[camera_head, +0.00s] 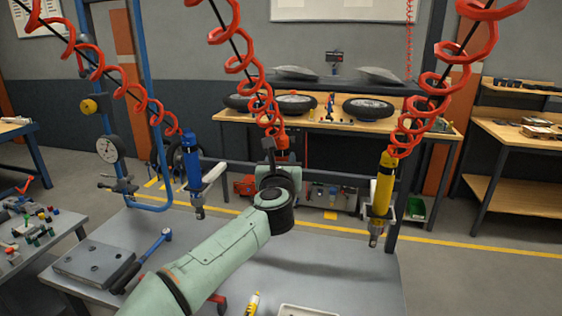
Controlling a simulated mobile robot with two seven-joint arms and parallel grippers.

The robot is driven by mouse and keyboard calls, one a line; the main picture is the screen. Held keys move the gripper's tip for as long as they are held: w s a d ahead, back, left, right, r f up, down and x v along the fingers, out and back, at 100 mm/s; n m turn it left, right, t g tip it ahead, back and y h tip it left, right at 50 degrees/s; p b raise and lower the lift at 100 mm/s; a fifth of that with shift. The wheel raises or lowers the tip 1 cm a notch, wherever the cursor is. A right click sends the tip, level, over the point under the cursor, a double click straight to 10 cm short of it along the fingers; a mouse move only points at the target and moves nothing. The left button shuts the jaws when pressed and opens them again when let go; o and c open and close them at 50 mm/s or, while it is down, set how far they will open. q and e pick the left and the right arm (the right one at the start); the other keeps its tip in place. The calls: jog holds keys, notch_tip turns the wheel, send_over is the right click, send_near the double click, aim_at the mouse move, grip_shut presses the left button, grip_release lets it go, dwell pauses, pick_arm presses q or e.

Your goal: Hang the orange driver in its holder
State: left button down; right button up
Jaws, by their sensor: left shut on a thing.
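My left arm reaches up from the bottom to the middle of the head view. My left gripper (270,160) is mostly hidden behind my own wrist. It is shut on the orange driver, of which only a small orange-red part (281,139) shows below the middle red coiled hose (262,108). The rest of the driver is hidden by my wrist. Its holder cannot be made out behind my arm. My right gripper is not in view.
A blue driver (192,165) hangs upright at a light holder (213,173) on the left. A yellow driver (382,190) hangs upright on the right. Below, the grey bench (340,268) carries a torque wrench (148,260), a grey plate (95,262), a yellow-handled tool (253,303) and a pale tray (305,311).

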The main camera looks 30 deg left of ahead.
pick_arm(q)
jog(key=shift+f+b, duration=0.65)
jog(key=shift+b, duration=0.1)
dwell(0.8)
jog(key=c, duration=0.5)
grip_release()
jog(key=shift+f, duration=0.15)
jog(key=shift+s+d, duration=0.15)
jog(key=shift+s, duration=0.1)
jog(key=b+v, duration=0.3)
jog(key=v, duration=1)
jog(key=shift+w, duration=0.1)
